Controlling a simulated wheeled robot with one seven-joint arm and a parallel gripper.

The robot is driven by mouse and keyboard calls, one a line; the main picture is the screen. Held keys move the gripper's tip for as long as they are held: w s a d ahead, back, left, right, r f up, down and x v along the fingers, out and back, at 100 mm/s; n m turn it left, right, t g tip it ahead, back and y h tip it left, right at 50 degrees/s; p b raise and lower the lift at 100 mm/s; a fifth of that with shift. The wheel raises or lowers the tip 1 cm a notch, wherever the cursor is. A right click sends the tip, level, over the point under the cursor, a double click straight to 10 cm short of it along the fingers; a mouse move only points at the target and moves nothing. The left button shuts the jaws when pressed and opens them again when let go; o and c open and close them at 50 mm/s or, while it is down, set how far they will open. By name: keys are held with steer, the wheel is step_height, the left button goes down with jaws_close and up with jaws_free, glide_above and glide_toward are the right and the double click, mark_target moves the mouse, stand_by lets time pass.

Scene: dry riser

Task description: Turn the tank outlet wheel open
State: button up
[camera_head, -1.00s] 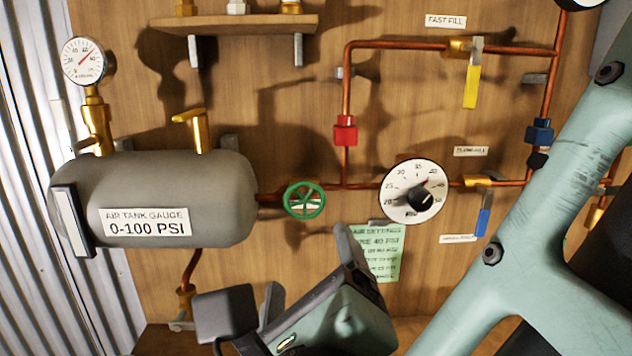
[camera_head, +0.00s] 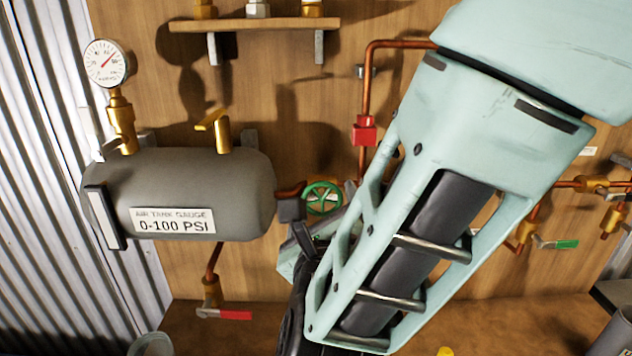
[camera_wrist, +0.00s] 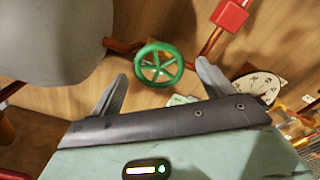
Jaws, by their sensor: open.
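The tank outlet wheel is a green spoked handwheel (camera_head: 323,198) on the copper pipe just right of the grey tank (camera_head: 205,178). The wheel also shows in the wrist view (camera_wrist: 159,63), just beyond and between the spread fingertips. My gripper (camera_wrist: 162,85) is open and empty, with one finger at each side of the wheel in that picture. I cannot tell the exact gap between fingers and wheel. In the head view my arm and gripper partly cover the area right of and below the wheel.
A pressure gauge (camera_head: 106,63) and brass valve (camera_head: 214,129) stand on the tank. A red pipe fitting (camera_head: 364,130) is above right of the wheel. A white dial (camera_wrist: 258,86) is at right in the wrist view. A wooden shelf (camera_head: 250,24) hangs above.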

mark_target(324, 204)
steer(key=shift+w+p, duration=0.45)
steer(key=shift+w, duration=1.2)
steer(key=c, duration=1)
steer(key=shift+o, duration=0.2)
steer(key=shift+f+n+b, duration=0.15)
steer(key=shift+n+b, duration=0.15)
steer(key=shift+b, duration=0.2)
